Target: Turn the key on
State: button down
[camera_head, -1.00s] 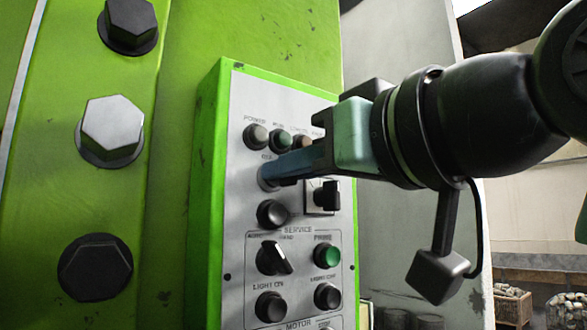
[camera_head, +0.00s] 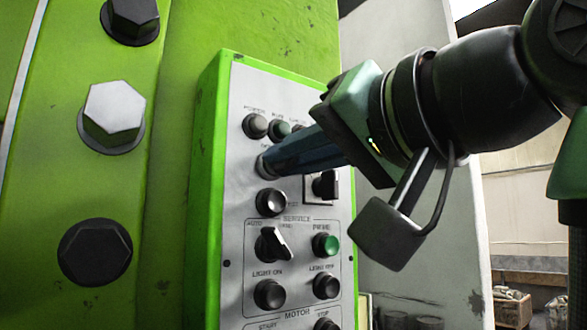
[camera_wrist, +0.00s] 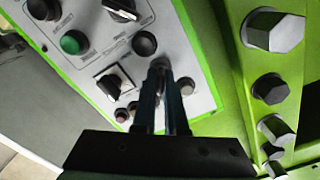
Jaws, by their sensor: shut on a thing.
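My gripper (camera_head: 272,164) is at the upper part of the grey control panel (camera_head: 240,225), its long blue fingers reaching to the panel face. In the wrist view my gripper (camera_wrist: 161,88) has its fingers close together, shut on a small grey key (camera_wrist: 160,66) at their tips. The key and its lock are mostly hidden by the fingers, so I cannot tell exactly how far the key is turned. In the head view the gripper body is tilted about the finger axis.
A black selector on a square plate (camera_head: 326,184) sits right of the fingertips. A black button (camera_head: 271,202), a service selector (camera_head: 273,244) and a green button (camera_head: 326,246) are below. Several large hex bolts (camera_head: 114,113) stand out on the green press at left.

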jog(key=m+b, duration=0.1)
jog(key=m, duration=0.3)
jog(key=shift+f+m, duration=0.1)
jog(key=shift+m, duration=0.3)
dwell(0.4)
jog(key=c, duration=1)
grip_release()
jog(key=shift+w+a, duration=0.1)
jog(key=shift+w, duration=0.05)
jog(key=shift+o, duration=0.2)
